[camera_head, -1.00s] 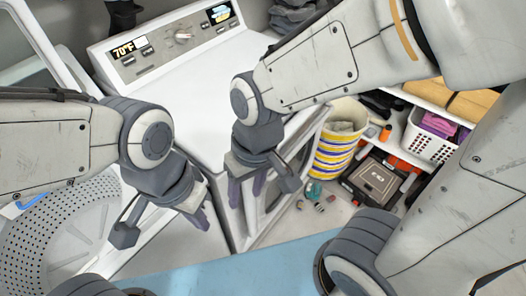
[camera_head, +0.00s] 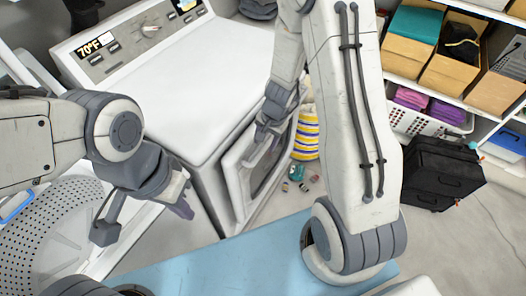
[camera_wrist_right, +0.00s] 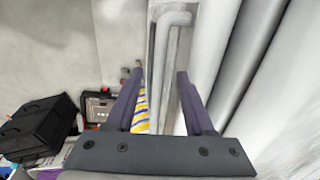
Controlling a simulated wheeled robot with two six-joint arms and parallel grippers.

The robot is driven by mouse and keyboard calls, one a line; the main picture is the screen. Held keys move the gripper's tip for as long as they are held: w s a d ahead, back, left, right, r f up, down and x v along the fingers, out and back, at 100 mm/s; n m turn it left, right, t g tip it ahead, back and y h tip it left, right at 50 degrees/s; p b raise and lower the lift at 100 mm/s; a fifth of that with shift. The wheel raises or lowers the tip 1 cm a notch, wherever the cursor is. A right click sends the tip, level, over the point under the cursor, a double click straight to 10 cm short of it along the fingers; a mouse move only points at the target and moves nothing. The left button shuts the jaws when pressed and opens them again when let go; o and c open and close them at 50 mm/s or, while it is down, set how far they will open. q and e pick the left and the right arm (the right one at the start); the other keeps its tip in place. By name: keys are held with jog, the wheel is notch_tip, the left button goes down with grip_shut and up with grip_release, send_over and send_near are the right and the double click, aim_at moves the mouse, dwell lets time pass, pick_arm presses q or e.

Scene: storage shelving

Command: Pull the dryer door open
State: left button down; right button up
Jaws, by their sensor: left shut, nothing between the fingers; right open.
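The white dryer (camera_head: 185,85) stands at the centre of the head view, with its door (camera_head: 231,178) on the front face, around a dark window. My right gripper (camera_head: 264,136) is at the upper part of the door. In the right wrist view the right gripper (camera_wrist_right: 160,73) is open, and the pale bar-shaped handle (camera_wrist_right: 172,50) lies between the lines of its fingers. I cannot tell whether the fingers touch it. I cannot tell if the door is ajar. My left gripper (camera_head: 181,206) is shut and empty, left of the dryer's front corner.
A perforated washer drum (camera_head: 50,225) is open at lower left. A yellow-striped basket (camera_head: 306,135) and small items stand on the floor beyond the door. A black case (camera_head: 440,172) and shelving with bins (camera_head: 412,40) are at right. A light blue surface (camera_head: 230,262) spans the front.

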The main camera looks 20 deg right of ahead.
aim_at(261, 150)
jog(key=f, duration=0.1)
jog(key=f+b, duration=0.1)
jog(key=f, duration=0.2)
jog(key=shift+w+a+b, duration=0.3)
jog(key=shift+w+b, duration=0.05)
grip_shut()
jog(key=shift+r, duration=0.1)
dwell(1.0)
